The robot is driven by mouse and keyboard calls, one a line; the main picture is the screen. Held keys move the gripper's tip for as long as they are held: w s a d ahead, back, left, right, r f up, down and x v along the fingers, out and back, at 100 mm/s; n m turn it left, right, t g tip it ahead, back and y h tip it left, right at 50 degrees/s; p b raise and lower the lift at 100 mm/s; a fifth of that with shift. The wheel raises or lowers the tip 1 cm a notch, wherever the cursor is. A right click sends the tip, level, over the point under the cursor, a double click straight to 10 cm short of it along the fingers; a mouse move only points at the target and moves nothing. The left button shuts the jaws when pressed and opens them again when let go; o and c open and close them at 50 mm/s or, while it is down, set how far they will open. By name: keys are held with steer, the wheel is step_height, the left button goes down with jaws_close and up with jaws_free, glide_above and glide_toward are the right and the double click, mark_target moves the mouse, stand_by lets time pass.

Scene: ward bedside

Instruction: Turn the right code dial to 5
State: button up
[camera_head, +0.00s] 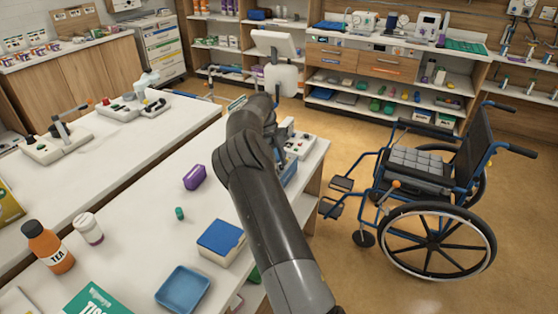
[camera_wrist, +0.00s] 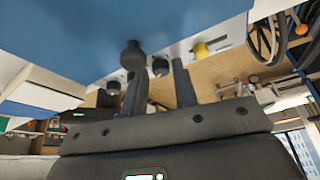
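In the wrist view a blue panel (camera_wrist: 150,25) fills the top, with a black round knob (camera_wrist: 132,55), a second dark knob (camera_wrist: 160,65) and a yellow knob (camera_wrist: 201,50) on it. I cannot tell which is the right code dial, and I cannot read any numbers. My gripper (camera_wrist: 160,75) has its two dark fingers apart. The second dark knob shows between them, and the first black knob overlaps the left fingertip. I cannot tell whether either finger touches a knob. In the head view my arm hides the gripper and most of a blue box (camera_head: 288,173) on the table.
The white table (camera_head: 145,205) carries a purple box (camera_head: 195,177), a small green item (camera_head: 180,213), a blue-lidded box (camera_head: 221,238) and a blue tray (camera_head: 183,289). A white device (camera_head: 298,145) stands at the table's far right. A wheelchair (camera_head: 430,185) stands on the floor to the right.

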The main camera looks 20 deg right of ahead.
steer(key=shift+r, duration=0.15)
steer(key=v, duration=1)
steer(key=shift+r, duration=0.3)
steer(key=shift+w, duration=0.1)
